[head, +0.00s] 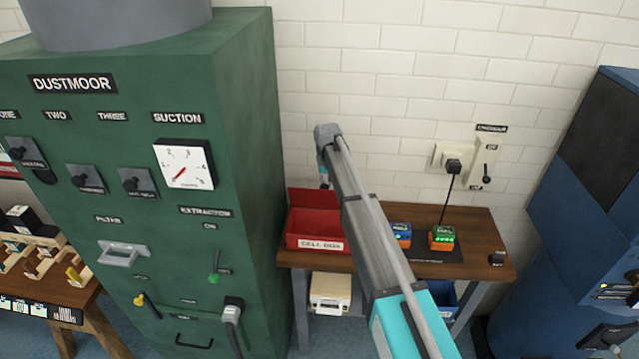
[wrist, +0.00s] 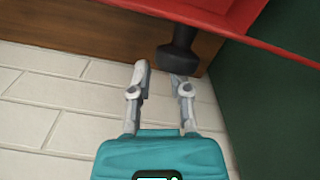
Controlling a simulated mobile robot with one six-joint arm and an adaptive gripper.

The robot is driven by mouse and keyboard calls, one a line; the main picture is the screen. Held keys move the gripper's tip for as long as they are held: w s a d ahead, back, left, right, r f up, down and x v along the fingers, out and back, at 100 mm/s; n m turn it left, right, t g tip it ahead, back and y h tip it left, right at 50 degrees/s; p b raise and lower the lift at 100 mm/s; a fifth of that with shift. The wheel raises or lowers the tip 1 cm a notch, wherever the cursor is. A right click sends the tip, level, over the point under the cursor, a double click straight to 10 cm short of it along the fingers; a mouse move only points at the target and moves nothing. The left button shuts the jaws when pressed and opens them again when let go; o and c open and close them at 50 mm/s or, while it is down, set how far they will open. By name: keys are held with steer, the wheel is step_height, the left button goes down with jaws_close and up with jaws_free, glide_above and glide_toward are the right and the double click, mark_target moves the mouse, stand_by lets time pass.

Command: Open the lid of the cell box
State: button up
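The red cell box (head: 318,242), with a white label on its front, sits at the left end of the wooden bench. Its red lid (head: 313,198) stands raised at the back, and the inside of the box shows. In the wrist view the red lid (wrist: 275,44) crosses the top, with a black knob (wrist: 180,48) sticking out from it. My gripper (wrist: 161,72) has its fingers apart, with the knob just beyond the fingertips, close to the right finger; contact cannot be told. In the head view my gripper (head: 325,184) points down by the lid's top edge.
The green dust cabinet (head: 240,150) stands close on the left of the box. Right of it on the bench (head: 485,240) are a blue-topped cell (head: 401,236) and a green-lit charger unit (head: 442,238). The white brick wall (head: 400,60) is close behind.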

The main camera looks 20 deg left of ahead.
steer(key=shift+o, duration=1)
steer(key=shift+w+d, duration=0.15)
steer(key=o, duration=0.4)
steer(key=shift+a, duration=0.4)
steer(key=shift+d, duration=0.1)
